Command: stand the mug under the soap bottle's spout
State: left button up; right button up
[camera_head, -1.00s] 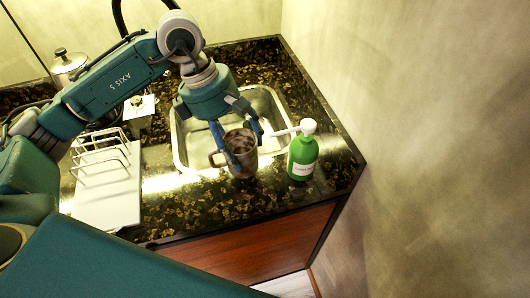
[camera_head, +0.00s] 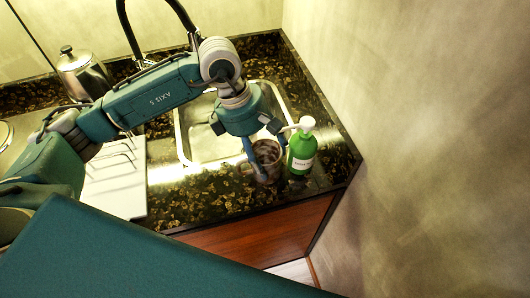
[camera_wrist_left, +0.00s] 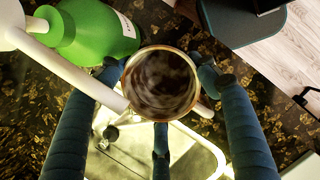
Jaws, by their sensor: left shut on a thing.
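The brown mug (camera_head: 267,158) is upright at the front edge of the sink, close to the left of the soap bottle; its handle points left in the head view. My left gripper (camera_head: 264,163) is shut on the mug from above. In the left wrist view the mug's round opening (camera_wrist_left: 160,84) sits between the blue fingers. The green soap bottle (camera_head: 302,155) with a white pump stands on the counter. Its white spout (camera_head: 290,128) points left, towards the mug's rim. In the left wrist view the spout (camera_wrist_left: 82,76) reaches the mug's rim. My right gripper is out of view.
The steel sink (camera_head: 178,140) lies behind the mug. A white dish rack (camera_head: 118,185) stands to the left and a metal pot (camera_head: 84,76) at the back left. The wall (camera_head: 420,150) is close on the right. The dark counter (camera_head: 225,200) is clear in front.

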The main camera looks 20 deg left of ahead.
pick_arm(q)
jog(key=o, duration=1.2)
jog(key=b+v, duration=0.2)
jog(key=v, duration=1)
jog(key=shift+r, duration=0.15)
